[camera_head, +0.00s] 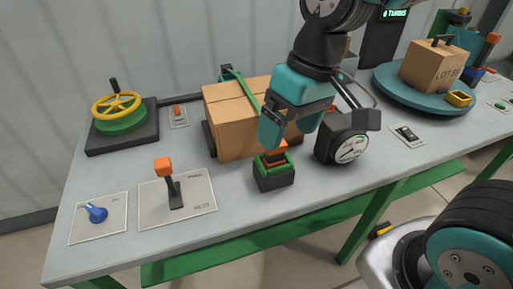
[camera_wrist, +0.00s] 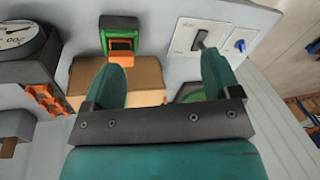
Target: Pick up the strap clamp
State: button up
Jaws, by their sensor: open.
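An orange piece with a green frame on a black block, which I take to be the strap clamp (camera_head: 273,172), stands upright on the table in front of a cardboard box (camera_head: 225,125). It also shows near the top of the wrist view (camera_wrist: 121,36), its orange part facing the camera. My gripper (camera_head: 270,140) is just above and behind it in the head view, its teal fingers partly covering the box. In the wrist view my gripper (camera_wrist: 162,62) has its two fingers wide apart with nothing between them. The clamp lies beyond the left fingertip there.
A dial gauge (camera_head: 345,149) stands close on the right. A lever panel (camera_head: 190,204), a blue knob (camera_head: 96,213) and a yellow handwheel (camera_head: 116,104) are on the left. A green strap (camera_head: 244,86) crosses the box. A turntable (camera_head: 400,92) is at the right back.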

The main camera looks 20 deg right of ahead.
jog(key=w+d+r+m+h+p, duration=0.1)
jog(key=w+d+m+h+p, duration=0.25)
jog(key=w, duration=0.75)
jog(key=shift+m+y, duration=0.35)
jog(key=shift+y, duration=0.1)
notch_tip(320, 180, down, 12)
jog(key=p, duration=0.3)
jog(key=shift+a+r, duration=0.15)
jog(key=shift+w+a+f+p, duration=0.1)
jog(key=shift+f+p, duration=0.45)
jog(key=shift+f, duration=0.85)
jog(key=shift+w+f+p, duration=0.1)
jog(key=shift+f+p, duration=0.4)
jog(key=shift+f, duration=0.9)
jog(key=shift+c, duration=0.5)
jog(key=c, duration=1)
